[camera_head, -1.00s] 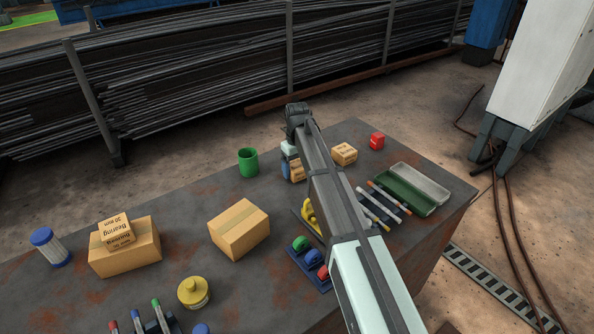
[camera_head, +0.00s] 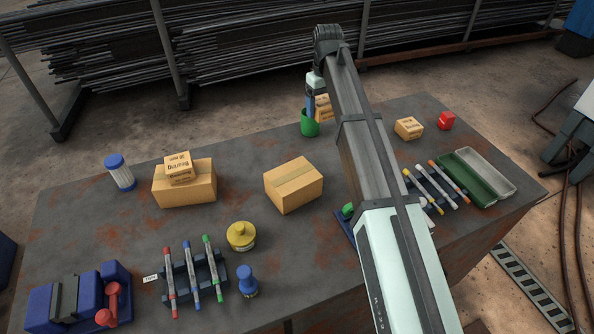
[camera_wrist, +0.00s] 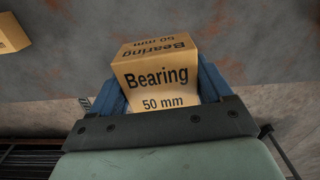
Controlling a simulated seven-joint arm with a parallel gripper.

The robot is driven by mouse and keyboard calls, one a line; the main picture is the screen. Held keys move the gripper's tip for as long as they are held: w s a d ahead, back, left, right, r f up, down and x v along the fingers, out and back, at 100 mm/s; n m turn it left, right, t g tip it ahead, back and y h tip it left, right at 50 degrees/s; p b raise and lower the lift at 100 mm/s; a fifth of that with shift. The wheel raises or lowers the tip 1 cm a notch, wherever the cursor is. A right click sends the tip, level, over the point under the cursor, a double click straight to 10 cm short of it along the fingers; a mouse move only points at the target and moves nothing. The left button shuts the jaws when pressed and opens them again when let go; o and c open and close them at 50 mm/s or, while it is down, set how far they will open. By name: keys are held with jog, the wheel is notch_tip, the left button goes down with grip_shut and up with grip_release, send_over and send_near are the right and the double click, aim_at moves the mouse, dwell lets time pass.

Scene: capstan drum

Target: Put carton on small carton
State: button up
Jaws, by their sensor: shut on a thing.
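My gripper (camera_wrist: 168,92) is shut on a small tan carton (camera_wrist: 157,85) marked "Bearing 50 mm", with a blue finger on each side. In the head view the held carton (camera_head: 324,108) appears above the table's back part, partly hidden by my arm. Another small carton (camera_head: 408,128) sits on the table at the right. A small "Bearing" carton (camera_head: 179,167) rests on a larger carton (camera_head: 186,188) at the left. A larger plain taped carton (camera_head: 293,185) stands at mid-table. Which one is meant by small carton I cannot tell.
A green cup (camera_head: 309,126) appears just below the held carton. A yellow pot (camera_head: 241,236), markers on a rack and a blue-capped jar (camera_head: 120,173) are left. Bare table separates the cartons.

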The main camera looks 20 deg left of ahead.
jog(key=s+a+r+n, duration=0.1)
jog(key=s+a+r, duration=0.25)
jog(key=s, duration=0.35)
jog(key=m, duration=0.2)
send_over(293, 175)
jog(key=shift+f, duration=4.5)
jog(key=shift+f, duration=0.15)
jog(key=o, duration=1.2)
